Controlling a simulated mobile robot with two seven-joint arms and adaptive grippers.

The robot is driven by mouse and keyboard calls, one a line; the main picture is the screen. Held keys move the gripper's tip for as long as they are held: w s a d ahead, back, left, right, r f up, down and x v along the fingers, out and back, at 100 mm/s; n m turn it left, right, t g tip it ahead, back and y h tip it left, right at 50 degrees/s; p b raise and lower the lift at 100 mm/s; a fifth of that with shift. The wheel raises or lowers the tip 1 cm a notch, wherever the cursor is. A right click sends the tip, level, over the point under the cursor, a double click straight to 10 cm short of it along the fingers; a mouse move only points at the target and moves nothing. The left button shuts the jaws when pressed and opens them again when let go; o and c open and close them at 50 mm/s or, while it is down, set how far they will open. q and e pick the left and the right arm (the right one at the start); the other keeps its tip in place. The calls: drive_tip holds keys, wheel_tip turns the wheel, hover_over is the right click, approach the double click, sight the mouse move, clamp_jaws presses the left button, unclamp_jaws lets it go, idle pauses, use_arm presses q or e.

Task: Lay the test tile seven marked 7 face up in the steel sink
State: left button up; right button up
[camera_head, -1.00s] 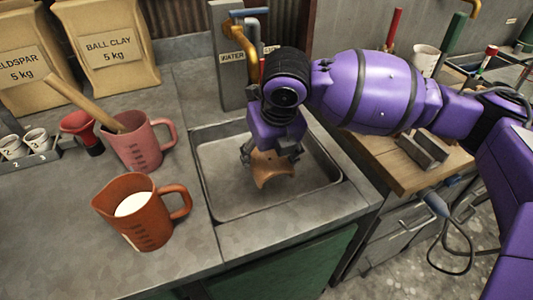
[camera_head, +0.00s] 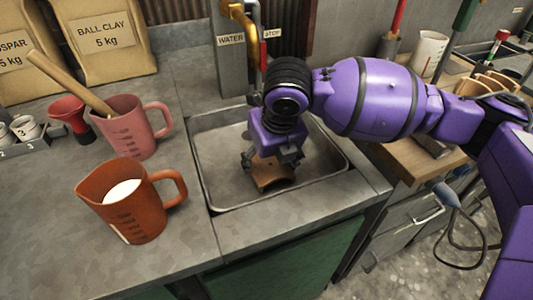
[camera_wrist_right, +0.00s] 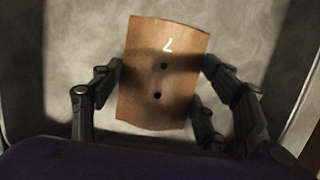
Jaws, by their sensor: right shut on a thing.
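The test tile (camera_head: 273,177) is a curved brown clay piece inside the steel sink (camera_head: 221,187). In the right wrist view the tile (camera_wrist_right: 155,116) shows a white 7 near its far end and two dark holes. The marked face is toward the wrist camera, so it faces up. My right gripper (camera_head: 272,163) points down into the sink with its fingers on both sides of the tile, shut on it. I cannot tell whether the tile touches the sink floor. My left gripper is not in view.
An orange jug (camera_head: 128,212) of white liquid and a pink jug (camera_head: 131,137) with a wooden stick stand left of the sink. A tap post labelled WATER (camera_head: 230,70) rises behind it. A wooden board (camera_head: 412,167) lies to the right.

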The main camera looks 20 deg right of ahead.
drive_tip(key=o, duration=1.4)
drive_tip(key=v, duration=1.2)
